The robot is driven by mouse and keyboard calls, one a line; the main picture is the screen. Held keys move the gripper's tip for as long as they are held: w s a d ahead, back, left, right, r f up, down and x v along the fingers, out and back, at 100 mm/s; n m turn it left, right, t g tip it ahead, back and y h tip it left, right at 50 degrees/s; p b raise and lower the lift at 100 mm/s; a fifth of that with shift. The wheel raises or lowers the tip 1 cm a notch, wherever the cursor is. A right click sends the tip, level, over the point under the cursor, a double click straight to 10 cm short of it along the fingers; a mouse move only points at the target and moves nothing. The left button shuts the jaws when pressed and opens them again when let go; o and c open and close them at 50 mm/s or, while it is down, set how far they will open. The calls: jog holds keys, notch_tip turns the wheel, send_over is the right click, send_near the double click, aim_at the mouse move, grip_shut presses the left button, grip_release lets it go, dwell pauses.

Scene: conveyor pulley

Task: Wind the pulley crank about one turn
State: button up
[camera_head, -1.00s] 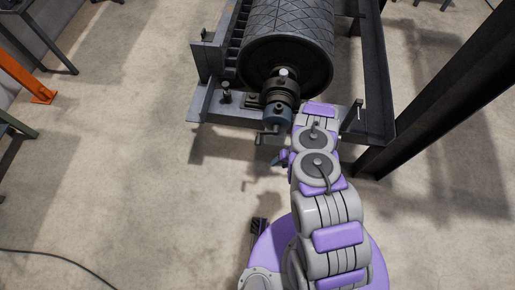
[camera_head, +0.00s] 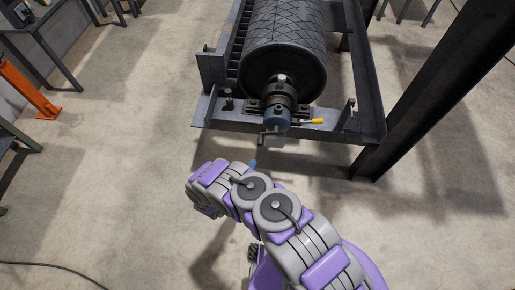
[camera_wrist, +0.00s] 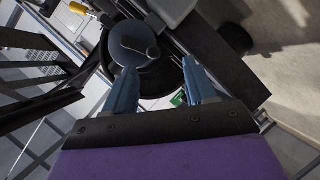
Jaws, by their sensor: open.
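The pulley drum (camera_head: 285,45) lies in a dark steel frame, with a round shaft hub at its near end. The crank's blue body (camera_head: 277,118) sits below the hub. Its yellow handle (camera_head: 312,121) points right in the head view. In the wrist view the yellow handle (camera_wrist: 78,8) is at the top left, beside a round blue-grey disc (camera_wrist: 130,42). My gripper (camera_wrist: 159,68) is open and empty, its two blue fingers apart and pointing toward the disc. In the head view my arm hides most of the gripper, below the crank and apart from it.
A dark steel post (camera_head: 430,90) stands right of the pulley frame (camera_head: 368,75). An orange stand (camera_head: 40,105) is at the far left. A dark cable (camera_head: 50,265) lies at the lower left.

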aim_at(259, 144)
jog(key=shift+t, duration=0.7)
jog(key=b+x, duration=0.1)
jog(key=x, duration=0.3)
jog(key=r+b+x, duration=0.1)
jog(key=b+x, duration=0.1)
jog(key=x, duration=0.3)
jog(key=a+b+x, duration=0.1)
jog(key=x, duration=0.4)
jog(key=shift+w+r, duration=0.25)
jog(key=shift+w, duration=0.1)
jog(key=shift+w+d+b, duration=0.15)
jog(key=shift+w+b, duration=0.2)
jog(key=shift+w, duration=0.25)
jog(key=shift+c, duration=0.3)
jog(key=shift+s+f, duration=0.1)
grip_shut()
